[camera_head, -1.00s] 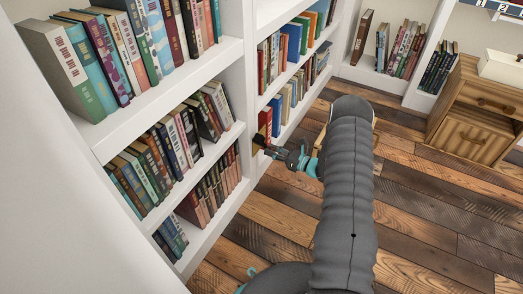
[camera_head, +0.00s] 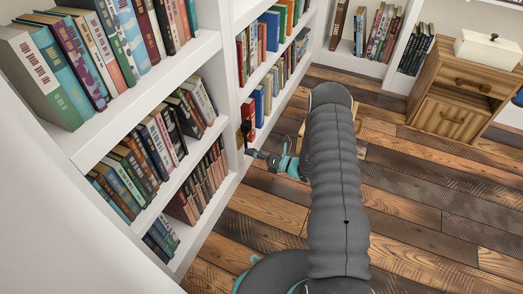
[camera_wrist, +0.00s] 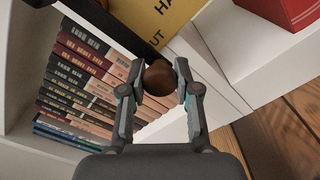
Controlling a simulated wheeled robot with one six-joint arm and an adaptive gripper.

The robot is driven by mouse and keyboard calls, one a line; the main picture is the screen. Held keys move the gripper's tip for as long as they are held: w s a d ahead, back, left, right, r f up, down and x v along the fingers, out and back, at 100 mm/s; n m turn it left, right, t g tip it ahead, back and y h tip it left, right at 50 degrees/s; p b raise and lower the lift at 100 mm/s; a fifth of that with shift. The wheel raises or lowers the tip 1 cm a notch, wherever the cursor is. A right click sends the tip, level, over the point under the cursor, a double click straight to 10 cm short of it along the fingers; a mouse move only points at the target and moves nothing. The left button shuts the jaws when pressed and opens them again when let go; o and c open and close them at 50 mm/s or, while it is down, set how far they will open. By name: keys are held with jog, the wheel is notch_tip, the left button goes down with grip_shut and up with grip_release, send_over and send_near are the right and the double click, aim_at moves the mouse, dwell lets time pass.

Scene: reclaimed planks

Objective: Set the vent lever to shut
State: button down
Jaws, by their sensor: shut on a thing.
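The vent lever's round brown knob (camera_wrist: 158,78) sits between the fingertips of my gripper (camera_wrist: 159,82) in the wrist view. The two fingers close on it from either side. Behind it is a yellow plate (camera_wrist: 150,18) with black letters, of which only "HA" and "UT" show. A dark bar (camera_wrist: 90,15) crosses the top left; I cannot tell how it joins the knob. In the head view my gripper (camera_head: 255,154) is small, at the shelf upright by a dark part (camera_head: 246,130) of the vent fitting. The lever's exact angle cannot be read.
White bookshelves (camera_head: 190,148) full of books stand close on the left. Books (camera_wrist: 85,75) also lie beside the fingers in the wrist view. A wooden cabinet (camera_head: 450,95) with a white box (camera_head: 490,48) stands at the back right. The plank floor (camera_head: 420,200) on the right is clear.

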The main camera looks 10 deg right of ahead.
jog(key=shift+a+r, duration=0.1)
jog(key=shift+a, duration=0.1)
jog(key=c, duration=1.2)
grip_release()
jog(key=o, duration=0.4)
jog(key=shift+a, duration=0.2)
jog(key=shift+s+d, duration=0.15)
jog(key=shift+d, duration=0.35)
jog(key=v, duration=1.1)
jog(key=shift+s+d, duration=0.15)
jog(key=shift+d, duration=0.05)
